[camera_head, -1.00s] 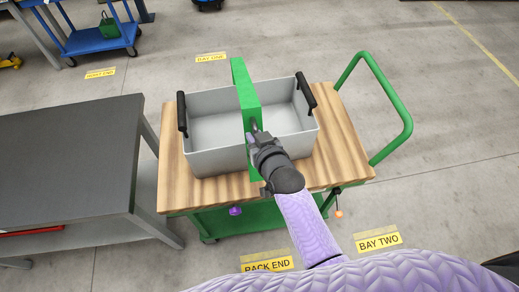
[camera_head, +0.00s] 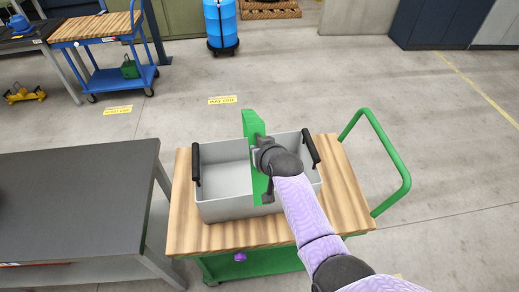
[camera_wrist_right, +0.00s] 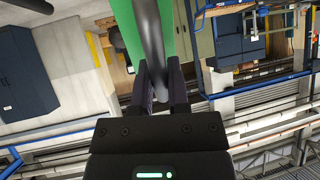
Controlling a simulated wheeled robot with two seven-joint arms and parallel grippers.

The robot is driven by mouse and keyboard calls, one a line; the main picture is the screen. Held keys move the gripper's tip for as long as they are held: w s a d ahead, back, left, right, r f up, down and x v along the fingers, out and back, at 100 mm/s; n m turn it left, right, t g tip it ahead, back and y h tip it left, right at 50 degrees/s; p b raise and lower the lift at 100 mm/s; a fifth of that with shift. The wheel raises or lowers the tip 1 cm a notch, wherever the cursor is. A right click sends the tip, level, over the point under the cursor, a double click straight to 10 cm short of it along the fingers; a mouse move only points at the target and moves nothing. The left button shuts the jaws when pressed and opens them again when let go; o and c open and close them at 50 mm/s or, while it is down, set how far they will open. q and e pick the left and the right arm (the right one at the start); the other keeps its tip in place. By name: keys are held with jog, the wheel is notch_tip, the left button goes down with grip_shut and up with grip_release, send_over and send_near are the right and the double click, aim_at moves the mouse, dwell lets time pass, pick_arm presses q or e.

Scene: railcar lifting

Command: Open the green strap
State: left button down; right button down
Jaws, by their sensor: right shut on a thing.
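The green strap (camera_head: 254,122) is a flat band standing across the middle of the grey bin (camera_head: 222,177) in the head view. It also shows at the top of the right wrist view (camera_wrist_right: 122,30). My right gripper (camera_wrist_right: 160,82) is shut on a dark round bar (camera_wrist_right: 151,35) beside the green strap. In the head view my right wrist hides the strap's middle and the gripped bar. The strap's near part (camera_head: 260,185) shows below my wrist, by the bin's front wall. My left gripper is not in view.
The bin has two black handles (camera_head: 196,164) and sits on a wooden-topped cart (camera_head: 345,195) with a green push rail (camera_head: 392,150). A dark grey table (camera_head: 75,200) stands close at left. Open floor lies beyond and right of the cart.

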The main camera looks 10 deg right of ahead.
jog(key=c, duration=0.6)
grip_release()
jog(key=shift+s+d+r+p, duration=0.1)
jog(key=shift+s+r+p, duration=0.2)
jog(key=p+v, duration=0.2)
jog(key=v, duration=0.7)
jog(key=shift+s+p, duration=0.15)
jog(key=shift+p, duration=0.15)
